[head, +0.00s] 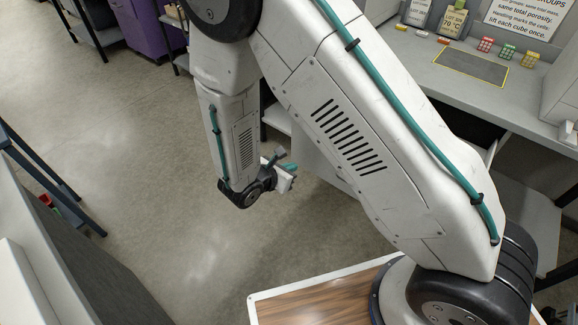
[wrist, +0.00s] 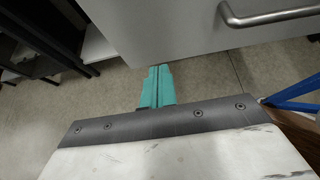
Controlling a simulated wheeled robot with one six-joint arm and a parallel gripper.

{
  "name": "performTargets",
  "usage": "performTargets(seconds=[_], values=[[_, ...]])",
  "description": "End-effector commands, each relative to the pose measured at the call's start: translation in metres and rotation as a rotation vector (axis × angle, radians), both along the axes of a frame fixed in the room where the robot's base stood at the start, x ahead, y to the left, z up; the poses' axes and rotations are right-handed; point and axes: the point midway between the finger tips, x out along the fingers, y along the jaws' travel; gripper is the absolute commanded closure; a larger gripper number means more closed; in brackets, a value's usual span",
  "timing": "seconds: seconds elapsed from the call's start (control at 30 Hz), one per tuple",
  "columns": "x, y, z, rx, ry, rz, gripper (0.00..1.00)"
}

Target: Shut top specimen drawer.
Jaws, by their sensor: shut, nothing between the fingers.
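A pale grey front panel (wrist: 175,32) with a curved metal bar handle (wrist: 270,14) fills the top of the wrist view. It looks like a drawer front, but I cannot tell which drawer it belongs to or how far out it stands. My gripper (wrist: 158,72) has its teal fingers together and empty, with the tips by the panel's lower edge. I cannot tell whether they touch it. In the head view my gripper (head: 290,168) hangs low beside the bench, and my arm hides much of the furniture there.
The grey worktop (head: 405,50) carries a dark mat (head: 470,66), several small coloured lattice cubes (head: 507,51) and sign cards. A purple cabinet (head: 150,28) stands at the back left. A blue-grey frame (head: 35,180) is at the left. The floor between is clear.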

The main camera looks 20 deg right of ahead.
Motion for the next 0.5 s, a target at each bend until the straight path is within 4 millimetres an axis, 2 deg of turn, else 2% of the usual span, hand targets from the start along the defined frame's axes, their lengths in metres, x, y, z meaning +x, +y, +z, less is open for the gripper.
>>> performTargets(seconds=[0.03, 0.3, 0.5], values=[[0.005, -0.010, -0.007, -0.003, 0.004, -0.006, 1.00], [0.034, -0.051, -0.033, 0.001, 0.001, -0.008, 1.00], [0.050, -0.071, -0.031, 0.001, 0.001, -0.006, 1.00]])
